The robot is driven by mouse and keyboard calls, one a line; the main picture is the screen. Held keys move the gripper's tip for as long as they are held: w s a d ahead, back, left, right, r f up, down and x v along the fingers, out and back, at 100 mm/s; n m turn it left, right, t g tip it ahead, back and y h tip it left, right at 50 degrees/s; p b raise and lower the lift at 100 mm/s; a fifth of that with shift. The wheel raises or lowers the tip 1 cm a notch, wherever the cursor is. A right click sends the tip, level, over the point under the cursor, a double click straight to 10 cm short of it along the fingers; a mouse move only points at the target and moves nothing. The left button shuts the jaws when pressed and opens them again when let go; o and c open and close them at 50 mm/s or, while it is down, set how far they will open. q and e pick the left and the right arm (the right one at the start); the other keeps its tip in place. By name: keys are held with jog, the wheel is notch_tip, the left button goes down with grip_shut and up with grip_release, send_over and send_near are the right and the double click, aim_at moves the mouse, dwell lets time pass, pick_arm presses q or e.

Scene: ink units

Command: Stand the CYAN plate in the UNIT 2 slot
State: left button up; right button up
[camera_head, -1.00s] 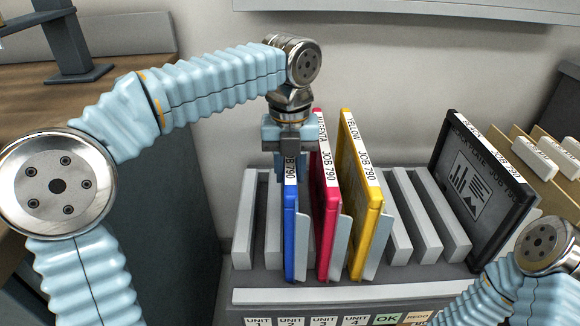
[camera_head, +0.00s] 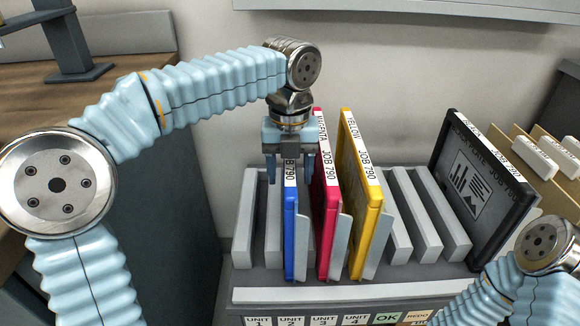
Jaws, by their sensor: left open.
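The cyan plate (camera_head: 290,236), which looks blue, stands upright in the rack slot above the UNIT 2 label (camera_head: 291,321). Part of its top label is hidden by my left gripper. My left gripper (camera_head: 290,178) points down over the plate's far upper end. Its fingers are open, one on each side of the plate with gaps between. My right arm shows at the lower right, but its gripper is out of view.
A magenta plate (camera_head: 325,230) and a yellow plate (camera_head: 366,225) stand close to the right of the cyan plate. The grey rack (camera_head: 330,296) has empty slots at both sides. A black framed board (camera_head: 478,185) leans at the right.

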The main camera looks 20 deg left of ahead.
pick_arm(q)
notch_tip(320, 180, up, 14)
jog(key=p, duration=0.4)
jog(key=shift+f, duration=0.1)
notch_tip(320, 180, up, 5)
jog(key=p, duration=0.2)
jog(key=shift+p, duration=0.3)
